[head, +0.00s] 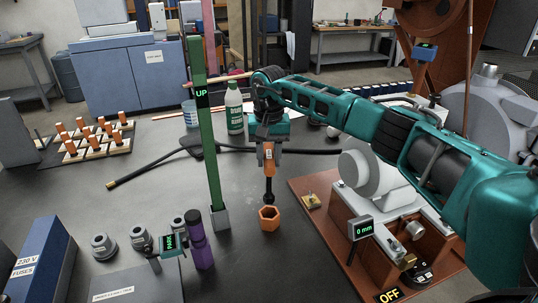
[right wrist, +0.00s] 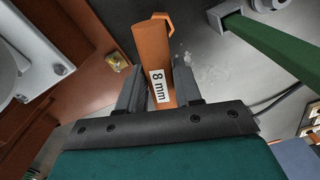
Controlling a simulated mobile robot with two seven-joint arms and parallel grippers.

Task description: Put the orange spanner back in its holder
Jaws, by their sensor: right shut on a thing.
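The orange spanner (head: 268,158) has an orange handle and a dark shaft with a rounded end pointing down. My right gripper (head: 268,148) is shut on its handle and holds it upright. In the right wrist view the handle of the spanner (right wrist: 150,55) lies between the two fingers (right wrist: 158,88), with an "8 mm" label showing. The orange six-sided holder (head: 269,222) stands on the dark table right below the shaft. The shaft's end is at the holder's mouth; I cannot tell whether it is inside. Part of an orange rim (right wrist: 168,20) shows behind the handle. My left gripper is not in view.
A green post (head: 206,140) with an "UP" sign stands left of the holder. A purple cylinder (head: 199,245) stands nearer. The machine on a brown base (head: 335,250) is close on the right. A black hose (head: 150,170) lies behind, near a bottle (head: 235,110).

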